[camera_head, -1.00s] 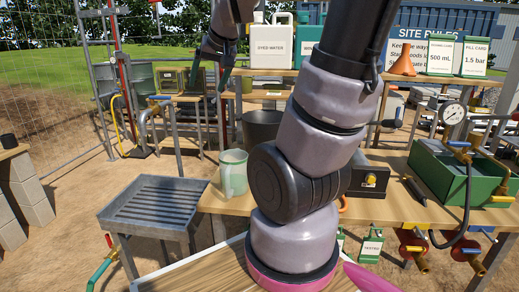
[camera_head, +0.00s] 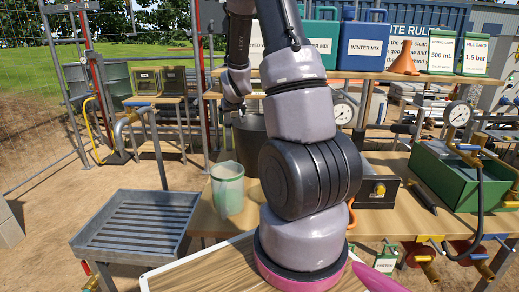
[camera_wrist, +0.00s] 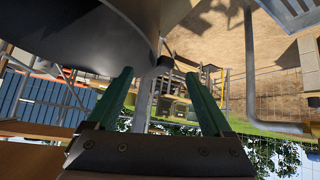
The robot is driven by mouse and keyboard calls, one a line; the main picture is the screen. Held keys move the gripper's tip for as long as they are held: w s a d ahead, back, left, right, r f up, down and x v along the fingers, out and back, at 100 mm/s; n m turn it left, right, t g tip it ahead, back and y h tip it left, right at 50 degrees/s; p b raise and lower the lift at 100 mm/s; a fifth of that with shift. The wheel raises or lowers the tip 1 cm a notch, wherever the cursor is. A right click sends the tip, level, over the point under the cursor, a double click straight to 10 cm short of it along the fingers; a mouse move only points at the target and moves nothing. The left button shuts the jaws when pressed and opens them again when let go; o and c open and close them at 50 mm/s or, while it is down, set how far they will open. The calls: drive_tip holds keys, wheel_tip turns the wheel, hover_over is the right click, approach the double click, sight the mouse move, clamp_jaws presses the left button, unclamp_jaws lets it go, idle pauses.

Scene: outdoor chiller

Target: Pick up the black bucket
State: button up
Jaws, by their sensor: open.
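The black bucket (camera_head: 250,145) stands at the back of the wooden bench, behind the pale green jug (camera_head: 228,188). My arm and the jug hide parts of it. In the wrist view the bucket's dark curved wall (camera_wrist: 75,35) fills the upper left, very close to my gripper (camera_wrist: 160,72). The green fingers are spread apart, and no held object is seen between them. A small dark part at the bucket's edge shows near the gap between the fingertips; I cannot tell whether they touch. In the head view my gripper (camera_head: 236,108) is low at the bucket's upper left side.
A black box (camera_head: 378,192) and a green toolbox (camera_head: 455,175) stand on the bench to the right. A slatted metal tray (camera_head: 135,225) is at the left.

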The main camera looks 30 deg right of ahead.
sight(230, 124)
drive_tip(key=x, duration=0.5)
drive_tip(key=shift+w+f, duration=0.15)
drive_tip(key=shift+f, duration=0.25)
drive_tip(key=shift+r, duration=0.1)
clamp_jaws()
